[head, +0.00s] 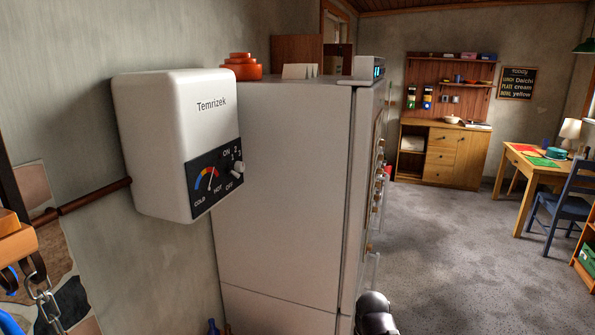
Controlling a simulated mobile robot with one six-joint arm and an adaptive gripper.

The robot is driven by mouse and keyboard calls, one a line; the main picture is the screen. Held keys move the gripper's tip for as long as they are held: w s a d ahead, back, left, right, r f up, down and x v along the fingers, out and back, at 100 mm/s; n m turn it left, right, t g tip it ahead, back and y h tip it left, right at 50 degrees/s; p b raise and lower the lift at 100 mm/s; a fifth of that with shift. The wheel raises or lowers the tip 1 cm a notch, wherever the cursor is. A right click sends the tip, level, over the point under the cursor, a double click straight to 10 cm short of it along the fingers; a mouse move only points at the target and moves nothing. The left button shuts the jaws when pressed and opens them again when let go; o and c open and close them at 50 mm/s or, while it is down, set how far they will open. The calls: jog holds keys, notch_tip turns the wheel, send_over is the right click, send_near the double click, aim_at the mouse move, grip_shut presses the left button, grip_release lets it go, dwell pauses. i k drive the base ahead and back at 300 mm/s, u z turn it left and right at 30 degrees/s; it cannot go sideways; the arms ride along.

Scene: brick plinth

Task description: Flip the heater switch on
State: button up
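The heater (165,140) is a white rounded box labelled "Temrizek", mounted on the left wall. A dark panel on its lower right front carries a COLD–HOT gauge (208,182) and a small pale switch knob (238,168). "ON" is printed above the knob and "OFF" below it, with small numbers beside it. The knob is too small to tell its setting surely. Nothing touches the knob. My gripper does not show; only a dark rounded part, seemingly of my arm, shows at the bottom edge.
A tall pale fridge (280,180) stands close to the heater's right, with orange pots (242,68) on top. A brown pipe (95,200) runs left from the heater. A wooden cabinet (440,155) and table (530,170) stand farther back. Grey floor (450,260) is open on the right.

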aim_at(229, 170)
jog(key=z, duration=0.85)
jog(key=k, duration=0.85)
jog(key=u, duration=0.4)
jog(key=i, duration=0.5)
jog(key=z, duration=0.05)
